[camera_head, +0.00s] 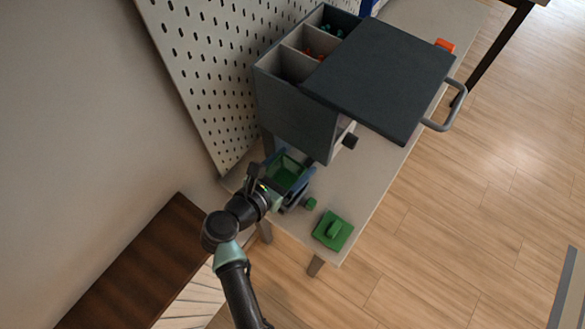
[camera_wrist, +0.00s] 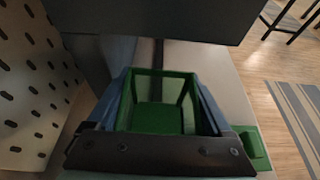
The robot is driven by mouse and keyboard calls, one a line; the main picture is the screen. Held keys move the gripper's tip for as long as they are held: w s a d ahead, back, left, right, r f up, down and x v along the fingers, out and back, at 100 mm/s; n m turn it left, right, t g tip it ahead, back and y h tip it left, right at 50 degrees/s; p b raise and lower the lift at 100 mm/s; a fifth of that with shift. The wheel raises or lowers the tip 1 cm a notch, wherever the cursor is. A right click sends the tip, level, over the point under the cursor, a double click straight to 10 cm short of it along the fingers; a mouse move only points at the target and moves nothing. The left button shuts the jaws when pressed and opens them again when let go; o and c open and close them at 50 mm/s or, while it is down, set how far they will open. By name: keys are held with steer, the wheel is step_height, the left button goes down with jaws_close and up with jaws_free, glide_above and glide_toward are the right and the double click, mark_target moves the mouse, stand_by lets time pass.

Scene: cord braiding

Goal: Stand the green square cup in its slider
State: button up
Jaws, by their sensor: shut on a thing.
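The green square cup (camera_head: 285,172) is hollow and open at the top, and I look into it in the wrist view (camera_wrist: 156,120). My gripper (camera_head: 288,181) is shut on it, with blue-grey fingers along two opposite sides, also in the wrist view (camera_wrist: 162,98). The cup is over the bench's near end; I cannot tell whether it touches the bench. A green square plate with a raised grip (camera_head: 332,231) lies near the bench corner, also at the right in the wrist view (camera_wrist: 251,143). I cannot tell which part is the slider.
A dark cabinet (camera_head: 295,115) with open compartments and a large dark panel (camera_head: 385,75) stands just beyond the cup. A grey handle (camera_head: 441,113) sticks out at its right. A pegboard (camera_head: 205,70) rises at the left. A small green block (camera_head: 311,203) lies near my gripper.

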steer(key=shift+f, duration=1.35)
steer(key=shift+f, duration=0.1)
steer(key=o, duration=1.2)
steer(key=shift+c, duration=0.2)
steer(key=shift+s, duration=0.1)
steer(key=shift+s+a+r, duration=0.1)
steer(key=shift+r, duration=0.1)
steer(key=v, duration=1.1)
steer(key=shift+s+a+r, duration=0.15)
steer(key=shift+s+r, duration=0.05)
steer(key=shift+s, duration=0.1)
steer(key=shift+f, duration=0.1)
